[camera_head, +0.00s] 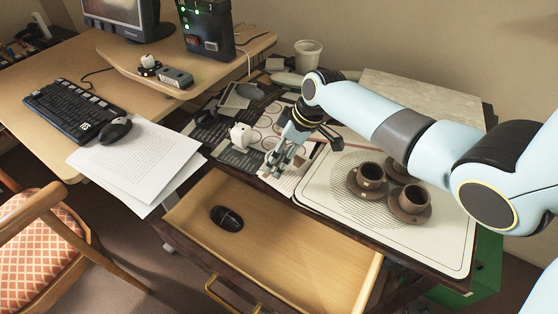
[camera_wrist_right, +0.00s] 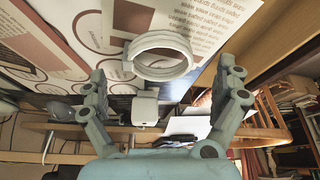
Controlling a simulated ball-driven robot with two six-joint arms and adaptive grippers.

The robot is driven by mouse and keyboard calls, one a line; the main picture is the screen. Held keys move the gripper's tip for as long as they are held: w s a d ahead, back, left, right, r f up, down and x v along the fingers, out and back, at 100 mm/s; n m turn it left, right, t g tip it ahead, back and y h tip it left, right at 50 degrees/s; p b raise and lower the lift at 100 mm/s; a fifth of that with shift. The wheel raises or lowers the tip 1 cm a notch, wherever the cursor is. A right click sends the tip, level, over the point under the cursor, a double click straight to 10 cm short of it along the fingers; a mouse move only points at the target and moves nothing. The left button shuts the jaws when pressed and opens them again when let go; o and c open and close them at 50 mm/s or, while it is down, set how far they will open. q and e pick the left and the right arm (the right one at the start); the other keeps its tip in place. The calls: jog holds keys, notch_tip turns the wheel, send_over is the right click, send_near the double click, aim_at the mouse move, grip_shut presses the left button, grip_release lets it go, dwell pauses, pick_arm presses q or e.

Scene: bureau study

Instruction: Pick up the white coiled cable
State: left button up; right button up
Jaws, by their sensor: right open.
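The white coiled cable (camera_wrist_right: 145,56) shows in the right wrist view as a thick ring lying on printed sheets. It lies ahead of my right gripper (camera_wrist_right: 165,78), between the lines of the two spread fingers and apart from both. In the head view my right gripper (camera_head: 277,162) is low over the papers on the dark desk, left of the tray. There the gripper largely hides the cable. My right gripper is open and empty. My left gripper is out of view.
A white block-shaped object (camera_head: 240,135) stands left of my right gripper; it also shows in the wrist view (camera_wrist_right: 145,108). Two brown cups (camera_head: 370,174) on saucers stand on a pale tray (camera_head: 440,250) to the right. An open drawer (camera_head: 290,275) holds a black mouse (camera_head: 227,218).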

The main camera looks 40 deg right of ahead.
jog(key=shift+w+a+f, duration=0.15)
jog(key=shift+w+f, duration=0.1)
jog(key=shift+f, duration=0.4)
jog(key=shift+s, duration=0.1)
jog(key=c, duration=1.2)
jog(key=shift+r, duration=0.2)
